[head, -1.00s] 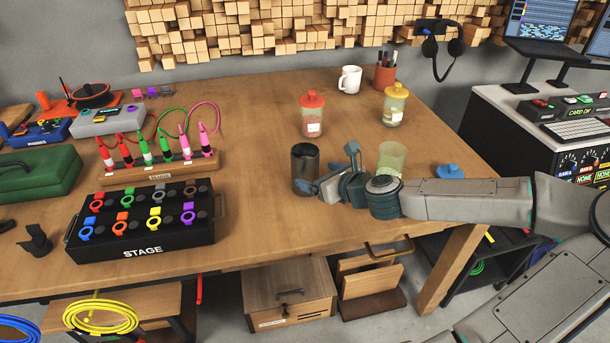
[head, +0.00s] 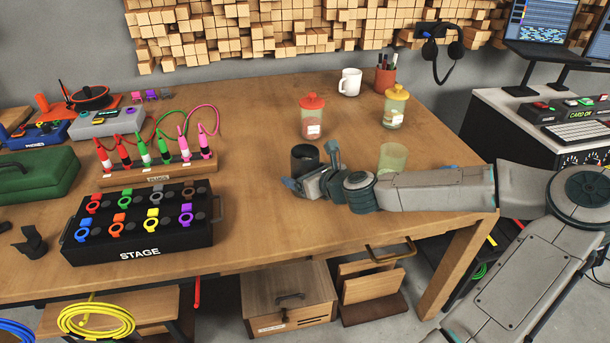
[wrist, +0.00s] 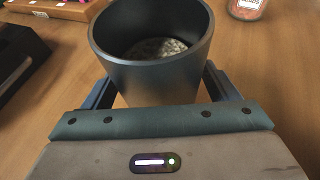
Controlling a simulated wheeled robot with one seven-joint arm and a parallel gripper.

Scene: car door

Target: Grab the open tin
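The open tin (head: 305,158) is a dark grey, lidless cylinder standing upright on the wooden table. In the wrist view the tin (wrist: 150,75) fills the top middle, and a speckled, coin-like content shows at its bottom. My gripper (head: 312,168) is low over the table at the tin's near side. In the wrist view my gripper (wrist: 160,88) has one finger at each side of the tin. The fingers look open around it; the tin hides part of them, so contact is not clear.
An open greenish jar (head: 393,158) stands right of the tin, close behind my arm. A red-lidded jar (head: 312,117), a yellow-lidded jar (head: 395,107) and a white mug (head: 349,82) stand farther back. The plug rack (head: 160,170) and STAGE box (head: 140,225) are left.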

